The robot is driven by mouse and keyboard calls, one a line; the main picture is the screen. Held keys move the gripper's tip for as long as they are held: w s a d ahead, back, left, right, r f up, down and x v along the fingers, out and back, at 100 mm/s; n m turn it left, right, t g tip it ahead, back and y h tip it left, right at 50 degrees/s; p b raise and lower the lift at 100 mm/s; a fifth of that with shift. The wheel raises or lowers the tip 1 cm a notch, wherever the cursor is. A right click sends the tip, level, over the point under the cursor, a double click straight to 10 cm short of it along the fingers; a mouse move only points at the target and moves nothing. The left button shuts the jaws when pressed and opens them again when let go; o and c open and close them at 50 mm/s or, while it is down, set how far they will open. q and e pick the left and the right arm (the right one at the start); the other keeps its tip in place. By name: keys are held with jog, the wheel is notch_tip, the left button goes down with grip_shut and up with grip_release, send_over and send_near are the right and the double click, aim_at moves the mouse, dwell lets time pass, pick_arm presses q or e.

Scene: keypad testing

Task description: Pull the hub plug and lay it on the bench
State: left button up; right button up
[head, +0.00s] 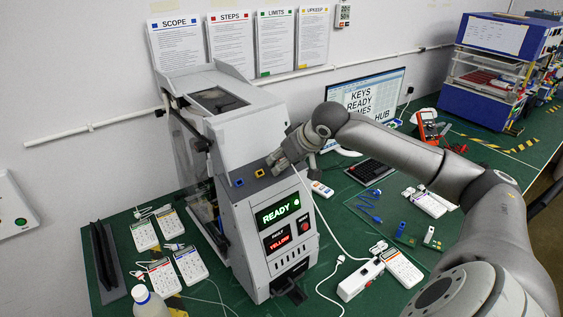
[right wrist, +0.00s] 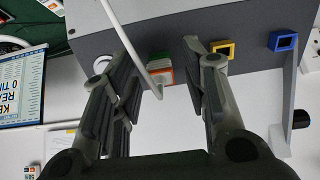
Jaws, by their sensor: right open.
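A white plug (right wrist: 153,66) sits at a port with an orange and green frame (right wrist: 167,77) on the grey test machine (head: 250,207). A white cable (right wrist: 128,45) curves in front of it and partly hides it. In the head view the cable (head: 312,203) hangs from there down toward the white hub (head: 361,279) on the green bench (head: 325,275). My right gripper (right wrist: 158,62) is open, its fingers on either side of the plug, with gaps visible; contact cannot be told. In the head view it (head: 283,159) covers the plug. My left gripper is not in view.
Yellow (head: 260,173) and blue (head: 239,182) ports sit beside my right gripper. Keypads (head: 403,268) stand right of the hub, with others left of the machine. A bottle (head: 148,302) stands at front left. Some bare bench shows in front of the machine.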

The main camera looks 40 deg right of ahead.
jog(key=shift+p, duration=0.4)
dwell(0.3)
grip_shut()
jog(key=shift+r, duration=0.1)
jog(key=shift+b+v, duration=1.4)
jog(key=shift+v, duration=1.55)
